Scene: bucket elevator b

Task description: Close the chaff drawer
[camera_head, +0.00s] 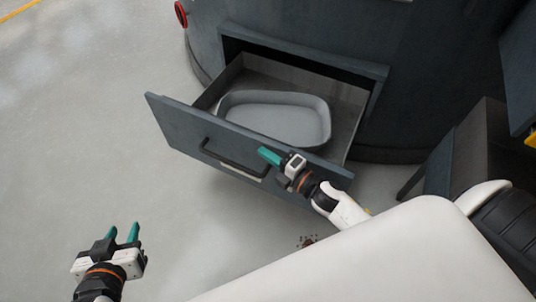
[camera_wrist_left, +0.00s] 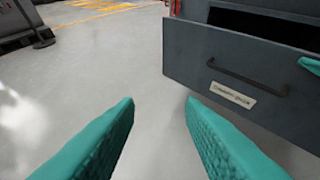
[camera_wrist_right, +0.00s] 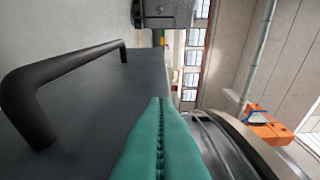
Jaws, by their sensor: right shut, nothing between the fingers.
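The chaff drawer (camera_head: 200,133) is a dark blue-grey drawer, pulled well out of the machine, with a grey tray (camera_head: 272,118) inside. A dark bar handle (camera_head: 233,160) is on its front; the left wrist view shows this handle (camera_wrist_left: 246,78) and a small label (camera_wrist_left: 232,95) below it. My right gripper (camera_head: 267,156) is shut and empty at the drawer front, close to the handle's right end. Whether it touches the front I cannot tell. In the right wrist view its fingers (camera_wrist_right: 160,140) lie together beside the handle. My left gripper (camera_head: 123,233) is open and empty, low on the left, apart from the drawer.
The dark machine body (camera_head: 420,80) stands behind the drawer. A dark box-like structure (camera_head: 470,150) is at the right, near my right arm. The grey floor (camera_head: 90,110) to the left is free. A small brown patch (camera_head: 307,241) lies on the floor below the drawer.

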